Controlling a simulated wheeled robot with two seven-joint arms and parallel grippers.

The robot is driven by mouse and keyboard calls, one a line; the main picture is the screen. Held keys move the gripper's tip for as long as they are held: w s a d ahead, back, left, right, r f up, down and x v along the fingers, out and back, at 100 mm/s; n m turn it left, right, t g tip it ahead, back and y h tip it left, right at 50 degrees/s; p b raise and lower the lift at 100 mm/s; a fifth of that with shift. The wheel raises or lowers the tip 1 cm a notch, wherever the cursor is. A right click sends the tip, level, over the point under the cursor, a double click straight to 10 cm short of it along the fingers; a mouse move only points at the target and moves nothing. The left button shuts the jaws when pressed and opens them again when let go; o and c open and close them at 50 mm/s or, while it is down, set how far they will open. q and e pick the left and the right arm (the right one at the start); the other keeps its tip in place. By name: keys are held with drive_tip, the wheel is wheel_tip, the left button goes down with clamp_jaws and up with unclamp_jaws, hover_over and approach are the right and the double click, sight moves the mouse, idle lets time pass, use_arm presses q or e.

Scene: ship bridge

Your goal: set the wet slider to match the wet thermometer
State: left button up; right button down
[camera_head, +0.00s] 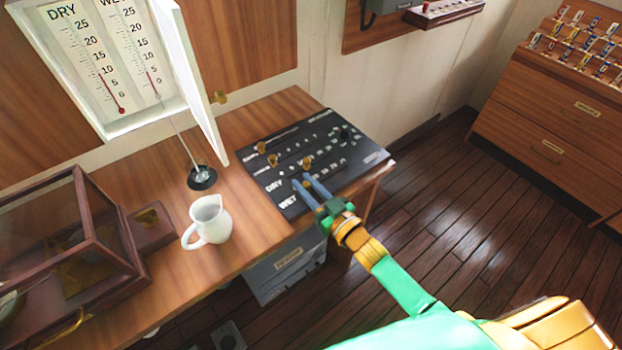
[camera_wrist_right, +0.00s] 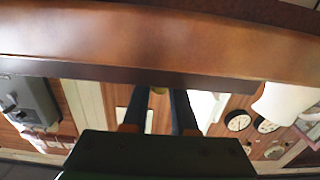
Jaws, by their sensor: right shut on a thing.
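The white thermometer box (camera_head: 110,128) hangs open at upper left with a DRY thermometer (camera_head: 105,80) and a WET thermometer (camera_head: 148,75). Both have short red columns at the low end; I cannot read the wet one exactly. The black slider panel (camera_head: 262,183) lies on the desk with DRY and WET labels near its front. My right gripper (camera_head: 303,182) is over the panel's front edge beside the WET label, its fingers closed on the wet slider. A brass knob tip (camera_wrist_right: 159,90) shows between the fingers in the right wrist view. The gripper hides most of the slider.
A white jug (camera_head: 208,220) stands on the desk left of the panel. A glass-sided wooden case (camera_head: 75,250) is further left. Other brass knobs (camera_head: 272,160) sit on the panel. A grey bin (camera_head: 285,272) is under the desk. The floor to the right is clear.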

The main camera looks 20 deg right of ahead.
drive_tip(key=shift+w+d, duration=0.25)
drive_tip(key=shift+d, duration=0.65)
drive_tip(key=c, duration=0.8)
unclamp_jaws()
drive_tip(key=shift+a, duration=0.2)
drive_tip(key=shift+c, duration=0.2)
drive_tip(key=shift+o, duration=0.7)
drive_tip(key=shift+a, duration=0.15)
drive_tip(key=shift+s, duration=0.15)
use_arm(q)
drive_tip(key=shift+w+d, duration=0.15)
drive_tip(key=shift+d, duration=0.55)
use_arm(e)
drive_tip(key=v, duration=0.7)
